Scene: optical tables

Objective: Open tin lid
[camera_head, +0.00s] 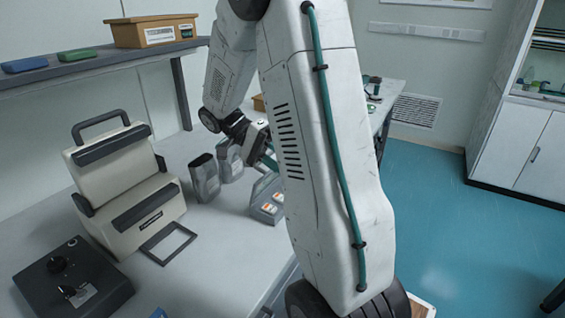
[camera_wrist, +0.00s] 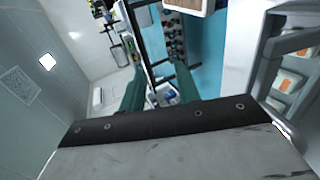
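A grey tin (camera_head: 262,208) holding small orange-and-white packs stands on the table, partly hidden behind my arm. Its packs and compartments also show at the right edge of the wrist view (camera_wrist: 288,82). A grey panel that looks like its lid (camera_head: 265,184) is tilted up at the tin's back; its full angle is hidden. My gripper (camera_head: 266,158) is just above and behind this panel, partly covered by my arm. Its two green fingers are apart in the wrist view (camera_wrist: 157,88), with nothing seen held between them. Whether a finger touches the lid cannot be told.
A beige case with a handle (camera_head: 125,185), a thin black frame (camera_head: 168,244) and a black knob box (camera_head: 72,285) are further left. A shelf (camera_head: 90,65) runs above the table's back.

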